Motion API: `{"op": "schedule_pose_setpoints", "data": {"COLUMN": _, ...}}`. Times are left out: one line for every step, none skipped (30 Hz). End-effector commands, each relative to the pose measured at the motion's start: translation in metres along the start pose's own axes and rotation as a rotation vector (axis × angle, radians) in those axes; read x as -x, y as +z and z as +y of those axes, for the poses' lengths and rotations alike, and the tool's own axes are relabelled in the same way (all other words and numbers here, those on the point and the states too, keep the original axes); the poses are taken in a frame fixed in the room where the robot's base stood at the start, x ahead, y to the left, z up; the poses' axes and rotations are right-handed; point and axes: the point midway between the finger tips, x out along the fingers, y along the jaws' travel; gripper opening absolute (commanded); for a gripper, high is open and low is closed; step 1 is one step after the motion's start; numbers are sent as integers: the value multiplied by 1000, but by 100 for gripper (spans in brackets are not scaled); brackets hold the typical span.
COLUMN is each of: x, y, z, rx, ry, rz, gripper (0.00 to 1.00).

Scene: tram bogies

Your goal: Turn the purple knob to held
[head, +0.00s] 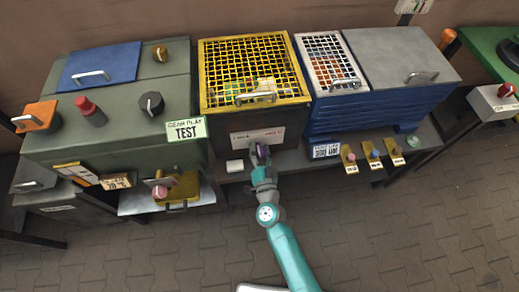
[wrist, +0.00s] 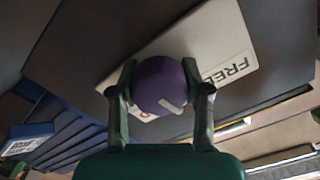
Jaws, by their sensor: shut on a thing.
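The purple knob (wrist: 158,86) is round, with a pale pointer line on its face. In the wrist view that line points to the lower right. My gripper (wrist: 159,92) has one finger on each side of the knob and is shut on it. Behind the knob is a white label plate (wrist: 206,48) with the word FREE readable to the right; the lettering on the left is mostly hidden by the knob and finger. In the head view my gripper (head: 262,160) reaches the knob (head: 263,150) on the front of the box with the yellow grid lid (head: 206,75).
Left stands a grey-green machine (head: 120,120) with a red knob (head: 88,108), a black knob (head: 151,103) and a TEST sign (head: 187,129). Right is a blue box stack (head: 345,115) with several small knobs in front. The paved floor (head: 400,230) is clear.

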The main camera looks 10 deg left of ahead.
Motion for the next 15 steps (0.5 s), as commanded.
{"op": "schedule_pose_setpoints", "data": {"x": 0, "y": 0, "z": 0, "rx": -44, "ry": 0, "rz": 1, "gripper": 12}}
{"op": "schedule_pose_setpoints", "data": {"x": 0, "y": 0, "z": 0, "rx": -73, "ry": 0, "rz": 1, "gripper": 12}}
{"op": "schedule_pose_setpoints", "data": {"x": 0, "y": 0, "z": 0, "rx": -111, "ry": 0, "rz": 1, "gripper": 12}}
{"op": "schedule_pose_setpoints", "data": {"x": 0, "y": 0, "z": 0, "rx": -139, "ry": 0, "rz": 1, "gripper": 12}}
{"op": "schedule_pose_setpoints", "data": {"x": 0, "y": 0, "z": 0, "rx": -168, "ry": 0, "rz": 1, "gripper": 12}}
{"op": "schedule_pose_setpoints", "data": {"x": 0, "y": 0, "z": 0, "rx": -205, "ry": 0, "rz": 1, "gripper": 12}}
{"op": "schedule_pose_setpoints", "data": {"x": 0, "y": 0, "z": 0, "rx": -234, "ry": 0, "rz": 1, "gripper": 12}}
{"op": "schedule_pose_setpoints", "data": {"x": 0, "y": 0, "z": 1, "rx": -263, "ry": 0, "rz": 1, "gripper": 12}}
{"op": "schedule_pose_setpoints", "data": {"x": 0, "y": 0, "z": 1, "rx": -300, "ry": 0, "rz": 1, "gripper": 12}}
{"op": "schedule_pose_setpoints", "data": {"x": 0, "y": 0, "z": 1, "rx": -329, "ry": 0, "rz": 1, "gripper": 12}}
{"op": "schedule_pose_setpoints", "data": {"x": 0, "y": 0, "z": 1, "rx": -358, "ry": 0, "rz": 1, "gripper": 12}}
{"op": "schedule_pose_setpoints", "data": {"x": 0, "y": 0, "z": 1, "rx": -395, "ry": 0, "rz": 2, "gripper": 12}}
{"op": "schedule_pose_setpoints", "data": {"x": 0, "y": 0, "z": 1, "rx": -423, "ry": 0, "rz": 2, "gripper": 12}}
{"op": "schedule_pose_setpoints", "data": {"x": 0, "y": 0, "z": 1, "rx": -450, "ry": 0, "rz": 2, "gripper": 12}}
{"op": "schedule_pose_setpoints", "data": {"x": 0, "y": 0, "z": 1, "rx": -486, "ry": 0, "rz": 2, "gripper": 12}}
